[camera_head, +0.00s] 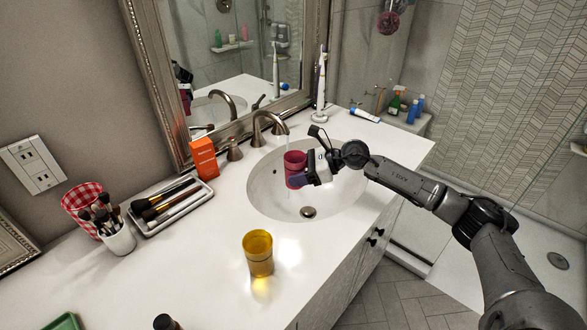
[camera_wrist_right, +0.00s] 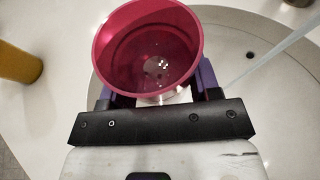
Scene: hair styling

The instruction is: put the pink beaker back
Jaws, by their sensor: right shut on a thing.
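The pink beaker (camera_head: 294,168) is upright above the sink basin, below the faucet. My right gripper (camera_head: 304,181) is shut on it. In the right wrist view the beaker (camera_wrist_right: 148,48) is seen from above, between the purple fingers of the gripper (camera_wrist_right: 155,85). Bright specks show at its bottom; I cannot tell whether they are water or reflections. A thin pale stream, seemingly water from the faucet (camera_head: 268,122), passes beside the beaker in the wrist view. My left gripper is not in view.
The white sink (camera_head: 262,190) has its drain below the beaker. A yellow cup (camera_head: 258,254) stands on the counter in front. A brush tray (camera_head: 172,208), a brush cup (camera_head: 118,238) and an orange box (camera_head: 204,158) stand left. A toothbrush (camera_head: 320,90) stands behind.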

